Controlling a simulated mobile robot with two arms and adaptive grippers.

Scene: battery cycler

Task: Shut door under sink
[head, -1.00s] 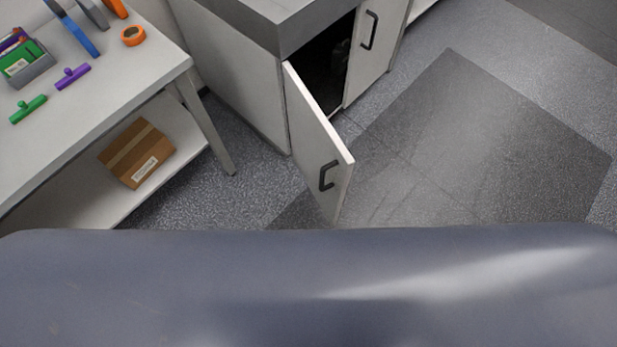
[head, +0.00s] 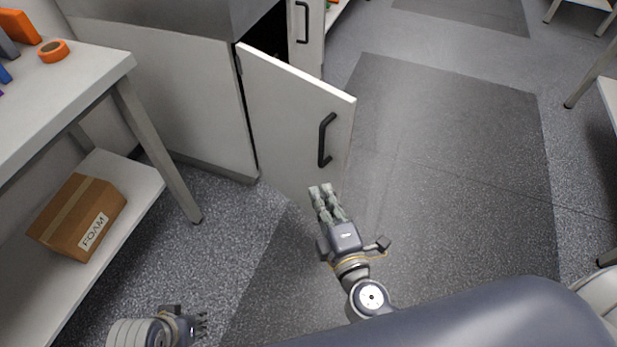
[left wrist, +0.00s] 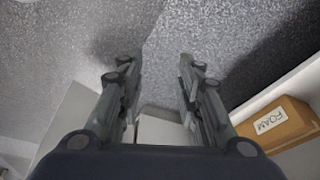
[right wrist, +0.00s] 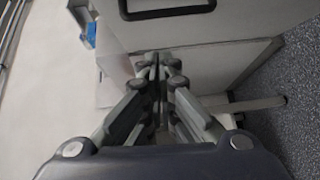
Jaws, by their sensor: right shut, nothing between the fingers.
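The white cabinet door (head: 285,115) with a dark handle (head: 326,139) stands open in the head view, its hinge side at the left. The other cabinet door (head: 308,40) beyond it looks closed. My right gripper (head: 322,190) is shut and empty, in front of the open door, just below its handle. The right wrist view shows the fingers (right wrist: 158,62) together, with the handle (right wrist: 165,8) above them; whether they touch the door cannot be told. My left gripper (head: 203,325) is low at the left, away from the door; in the left wrist view its fingers (left wrist: 158,75) are apart and empty.
A white table (head: 85,75) with a lower shelf stands at the left, with a FOAM box (head: 78,215) on the shelf and orange tape (head: 53,51) on top. A dark mat (head: 450,180) covers open floor at the right.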

